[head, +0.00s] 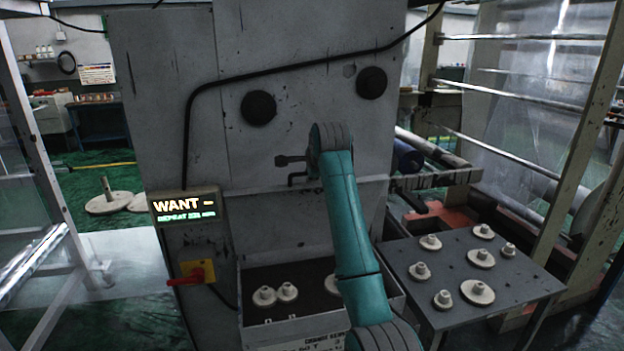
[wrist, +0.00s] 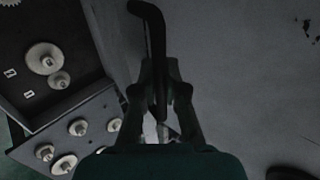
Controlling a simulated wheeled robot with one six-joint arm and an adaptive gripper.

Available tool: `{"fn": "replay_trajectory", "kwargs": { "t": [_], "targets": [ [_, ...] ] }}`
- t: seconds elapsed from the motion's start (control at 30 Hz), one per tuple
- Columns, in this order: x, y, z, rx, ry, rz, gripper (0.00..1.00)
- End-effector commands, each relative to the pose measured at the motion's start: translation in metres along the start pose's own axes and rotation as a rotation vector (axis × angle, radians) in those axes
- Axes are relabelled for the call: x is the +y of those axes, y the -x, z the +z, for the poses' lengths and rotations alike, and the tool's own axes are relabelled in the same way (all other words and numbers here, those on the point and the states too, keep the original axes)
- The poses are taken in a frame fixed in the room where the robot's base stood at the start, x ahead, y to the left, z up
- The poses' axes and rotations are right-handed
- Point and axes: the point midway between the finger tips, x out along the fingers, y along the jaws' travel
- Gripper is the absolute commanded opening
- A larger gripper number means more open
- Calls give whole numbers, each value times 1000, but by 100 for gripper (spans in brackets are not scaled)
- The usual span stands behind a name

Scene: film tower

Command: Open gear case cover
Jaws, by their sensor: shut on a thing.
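My gripper (head: 292,168) is at the front of the grey machine, just above a horizontal edge (head: 255,188) across its face. In the wrist view my gripper (wrist: 162,92) is shut on a dark bar handle (wrist: 157,45), whose bent upper end sticks out past the fingers. A plain grey panel (wrist: 240,70) lies behind and to the right of the handle; I cannot tell where the cover's borders run. Below the edge, an open-topped box (head: 250,318) holds pale gears (head: 287,292); my arm hides part of it.
A grey side table (head: 450,302) with several pale gears stands at the right. A lit sign (head: 183,206) and a red switch (head: 196,275) are at the machine's left. Round black knobs (head: 258,108) and a cable lie above my gripper. Metal rails (head: 520,80) stand at the right.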

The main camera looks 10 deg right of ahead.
Motion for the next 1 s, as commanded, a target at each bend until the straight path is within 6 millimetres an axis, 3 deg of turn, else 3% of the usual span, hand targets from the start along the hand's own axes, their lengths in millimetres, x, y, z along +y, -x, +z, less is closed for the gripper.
{"fn": "replay_trajectory", "kwargs": {
  "t": [0.33,0.4,0.47,0.8,1.0],
  "targets": [
    [-1,0,0,0,-1,0,0],
    [0,0,0,0,-1,0,23],
    [0,0,0,0,-1,0,37],
    [0,1,0,0,0,0,37],
    [-1,22,0,0,0,-2,37]
  ]
}}
